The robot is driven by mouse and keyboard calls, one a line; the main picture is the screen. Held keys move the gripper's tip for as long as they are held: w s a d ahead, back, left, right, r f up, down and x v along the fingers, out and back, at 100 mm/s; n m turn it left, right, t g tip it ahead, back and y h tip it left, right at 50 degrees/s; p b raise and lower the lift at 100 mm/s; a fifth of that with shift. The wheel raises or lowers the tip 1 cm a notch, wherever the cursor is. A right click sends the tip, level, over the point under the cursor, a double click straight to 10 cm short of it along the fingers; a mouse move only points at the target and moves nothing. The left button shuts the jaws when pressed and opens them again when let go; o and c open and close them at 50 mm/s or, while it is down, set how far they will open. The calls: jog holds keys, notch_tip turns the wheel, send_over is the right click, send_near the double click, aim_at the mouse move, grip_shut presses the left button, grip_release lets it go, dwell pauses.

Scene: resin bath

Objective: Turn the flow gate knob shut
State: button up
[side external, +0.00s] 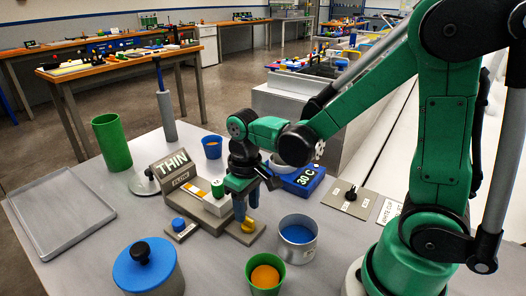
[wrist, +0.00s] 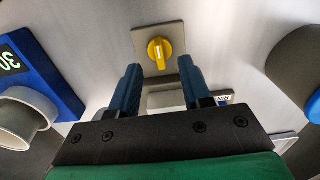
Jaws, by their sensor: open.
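The flow gate knob looks to be the yellow knob (wrist: 159,52) on a small grey plate (wrist: 174,36). A pale line on the knob runs nearly straight up and down in the wrist view. In the side view the yellow knob (side external: 249,225) sits in front of the grey flow unit (side external: 213,204) with the THIN sign (side external: 173,163). My gripper (side external: 240,207) points down close to the knob. In the wrist view my gripper (wrist: 160,72) is open, and the knob shows between and just beyond its fingertips. I cannot tell if a finger touches it.
A grey can with blue contents (side external: 298,241), a green cup (side external: 265,272) and a blue-lidded pot (side external: 147,266) stand in front. A blue 30 C box (side external: 298,178) is behind. A black knob (side external: 351,195) is at right. An empty tray (side external: 62,220) lies at left.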

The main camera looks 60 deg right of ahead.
aim_at(249, 219)
jog(key=shift+r, duration=1.15)
jog(key=shift+s+r+t, duration=0.1)
jog(key=shift+r+t, duration=0.3)
jog(key=shift+r, duration=0.1)
jog(key=shift+s+r+t, duration=0.25)
jog(key=shift+r+t, duration=0.65)
jog(key=shift+t, duration=0.15)
jog(key=shift+s+r+t, duration=0.3)
jog(key=shift+r+t, duration=0.6)
jog(key=shift+t, duration=0.2)
jog(key=shift+s+r+t, duration=0.25)
jog(key=shift+r+t, duration=0.65)
jog(key=shift+t, duration=0.15)
